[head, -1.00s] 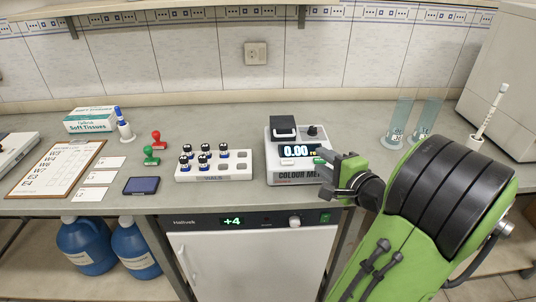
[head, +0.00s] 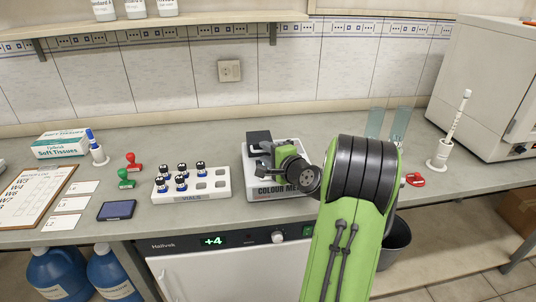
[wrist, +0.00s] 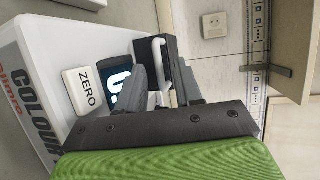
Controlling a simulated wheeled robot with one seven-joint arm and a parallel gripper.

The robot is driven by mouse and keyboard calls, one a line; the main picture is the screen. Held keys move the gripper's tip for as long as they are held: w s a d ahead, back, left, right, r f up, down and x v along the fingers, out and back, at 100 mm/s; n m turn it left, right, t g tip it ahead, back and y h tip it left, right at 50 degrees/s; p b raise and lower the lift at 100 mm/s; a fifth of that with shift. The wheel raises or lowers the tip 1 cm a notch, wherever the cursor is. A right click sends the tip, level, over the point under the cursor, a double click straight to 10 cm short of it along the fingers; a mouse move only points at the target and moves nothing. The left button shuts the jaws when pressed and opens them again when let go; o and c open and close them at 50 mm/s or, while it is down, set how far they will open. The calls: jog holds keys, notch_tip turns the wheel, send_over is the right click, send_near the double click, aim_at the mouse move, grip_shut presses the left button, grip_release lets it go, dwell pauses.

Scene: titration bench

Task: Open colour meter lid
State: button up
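The colour meter (head: 283,190) is a pale box on the bench; its front lettering is partly covered by my arm in the head view. Its black lid (head: 258,137) lies shut at the back left of its top. In the wrist view the lid (wrist: 150,56) carries a white handle (wrist: 160,62). My gripper (head: 268,150) is over the meter, close to the lid. In the wrist view my gripper (wrist: 163,85) has its two grey fingers apart, with the handle showing in the gap between them. Whether either finger touches the handle I cannot tell.
A white ZERO button (wrist: 86,90) and the partly hidden display (wrist: 116,86) are beside the fingers. A vial rack (head: 192,185) stands left of the meter. Bare bench lies behind the rack.

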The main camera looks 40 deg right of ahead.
grip_shut()
dwell(1.4)
